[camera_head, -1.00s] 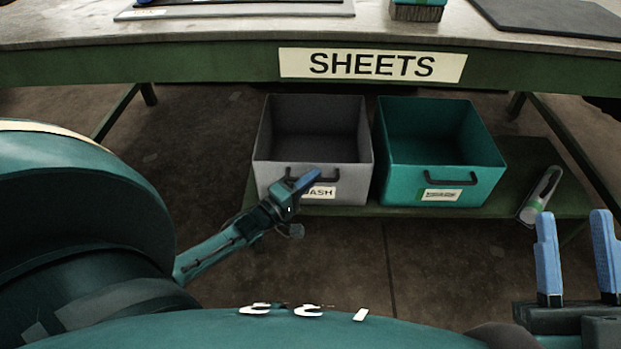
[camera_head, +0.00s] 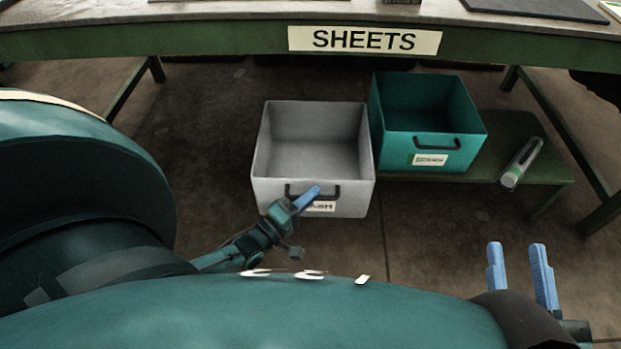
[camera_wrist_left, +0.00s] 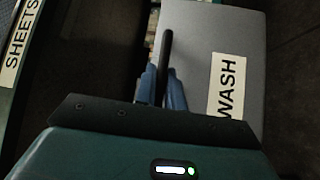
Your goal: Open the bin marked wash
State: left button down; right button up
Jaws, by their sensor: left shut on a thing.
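The grey wash bin (camera_head: 265,160) stands pulled out in front of the low shelf in the head view, open at the top and looking empty. Its WASH label (camera_head: 322,207) is partly covered by my gripper there and reads clearly in the left wrist view (camera_wrist_left: 228,85). My left gripper (camera_head: 308,198) is shut on the bin's dark front handle (camera_head: 291,191). In the left wrist view the handle (camera_wrist_left: 166,60) runs between the blue fingers. My right gripper (camera_head: 518,270) is at the lower right, its blue fingers apart with nothing between them, away from the bins.
A teal bin (camera_head: 393,147) with its own handle sits on the green low shelf (camera_head: 480,166). A grey-and-green cylindrical object (camera_head: 521,163) lies on the shelf's right end. The worktable with the SHEETS sign (camera_head: 364,40) spans above. Floor is clear between bin and me.

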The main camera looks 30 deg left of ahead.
pick_arm(q)
jog(key=shift+s+d+p, duration=0.25)
jog(key=shift+s+d, duration=0.15)
jog(key=shift+s, duration=0.3)
jog(key=shift+s+d+p, duration=0.2)
jog(key=shift+s+d, duration=0.15)
jog(key=shift+s, duration=0.35)
pick_arm(e)
jog(key=shift+s+d, duration=0.2)
pick_arm(q)
jog(key=c, duration=1.5)
grip_release()
